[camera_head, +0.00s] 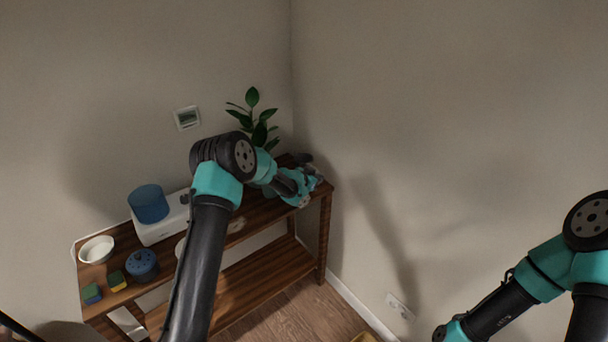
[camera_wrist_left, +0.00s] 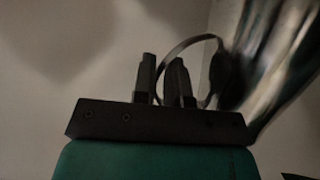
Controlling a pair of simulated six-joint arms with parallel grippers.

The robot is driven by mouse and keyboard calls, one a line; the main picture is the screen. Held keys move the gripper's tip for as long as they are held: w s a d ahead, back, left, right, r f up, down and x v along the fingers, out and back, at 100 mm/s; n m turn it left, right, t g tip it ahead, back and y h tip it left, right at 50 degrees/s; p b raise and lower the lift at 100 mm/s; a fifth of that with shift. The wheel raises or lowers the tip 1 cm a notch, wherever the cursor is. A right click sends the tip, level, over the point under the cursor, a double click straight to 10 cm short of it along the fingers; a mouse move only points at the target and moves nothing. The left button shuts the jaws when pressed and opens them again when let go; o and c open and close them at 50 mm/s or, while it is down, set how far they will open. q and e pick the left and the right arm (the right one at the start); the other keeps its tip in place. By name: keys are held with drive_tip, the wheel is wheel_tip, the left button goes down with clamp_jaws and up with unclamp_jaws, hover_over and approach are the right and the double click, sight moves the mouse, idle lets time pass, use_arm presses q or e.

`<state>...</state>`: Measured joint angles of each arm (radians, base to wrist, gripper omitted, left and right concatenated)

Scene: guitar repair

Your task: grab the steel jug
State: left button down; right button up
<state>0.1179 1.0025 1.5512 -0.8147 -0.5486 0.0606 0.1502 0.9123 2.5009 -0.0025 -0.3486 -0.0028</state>
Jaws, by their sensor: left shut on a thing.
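The steel jug (camera_wrist_left: 268,62) fills the right side of the left wrist view, shiny and tilted, with a thin curved handle (camera_wrist_left: 190,42). My left gripper (camera_wrist_left: 163,78) is shut on this handle, with one dark finger on each side of it. In the head view my left gripper (camera_head: 309,181) is at the right end of the wooden shelf. The jug cannot be made out clearly there, being mostly hidden by my arm. My right arm shows at the lower right of the head view, but its gripper fingers are not in view.
A plant (camera_head: 258,125) stands behind my left arm. The shelf (camera_head: 262,212) also holds a white appliance with a blue container (camera_head: 149,203), a white bowl (camera_head: 97,249), a blue pot (camera_head: 141,264) and sponges (camera_head: 92,293). Walls close in behind and right.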

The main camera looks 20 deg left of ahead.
sight(317, 173)
use_arm(q)
drive_tip(key=shift+r, duration=0.35)
idle(0.5)
drive_tip(key=shift+r, duration=1.6)
drive_tip(key=s+d+r, duration=0.1)
drive_tip(key=s+d, duration=0.3)
drive_tip(key=s, duration=1.1)
drive_tip(key=shift+s+d, duration=0.15)
drive_tip(key=shift+r, duration=0.1)
